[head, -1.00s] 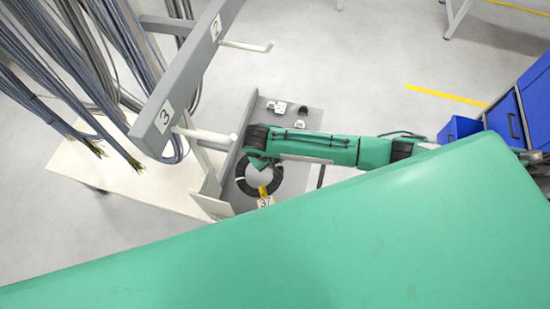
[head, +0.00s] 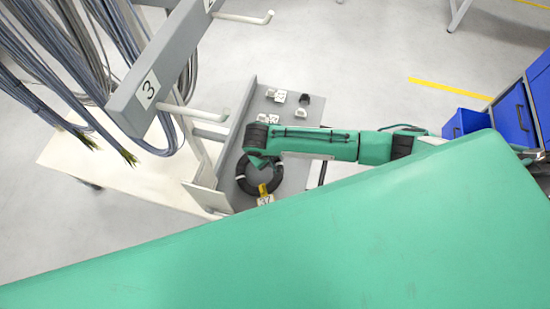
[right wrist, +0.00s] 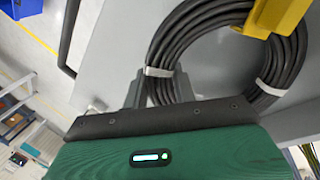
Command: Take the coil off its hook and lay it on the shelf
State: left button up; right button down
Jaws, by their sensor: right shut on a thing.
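The coil (head: 277,180) is a black ring of cable with pale ties and a yellow tag (head: 263,190). In the head view it shows over the grey shelf (head: 286,138), near its front end; whether it rests on the shelf I cannot tell. In the right wrist view, the right gripper (right wrist: 160,86) is shut on the coil (right wrist: 180,50) beside a white tie, with a grey surface behind. The white hook marked 3 (head: 200,114) is bare. My left gripper is not in view.
A grey rack beam (head: 160,70) with white hooks stands at upper left. Bundles of grey cable (head: 60,60) hang left of it. Small white blocks (head: 279,96) and a dark piece sit on the shelf's far part. Blue drawers (head: 513,118) stand at right.

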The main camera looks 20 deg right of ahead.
jog(key=shift+c, duration=2)
grip_release()
jog(key=p+v, duration=0.5)
jog(key=shift+s, duration=0.1)
jog(key=p+v, duration=0.2)
jog(key=v, duration=0.3)
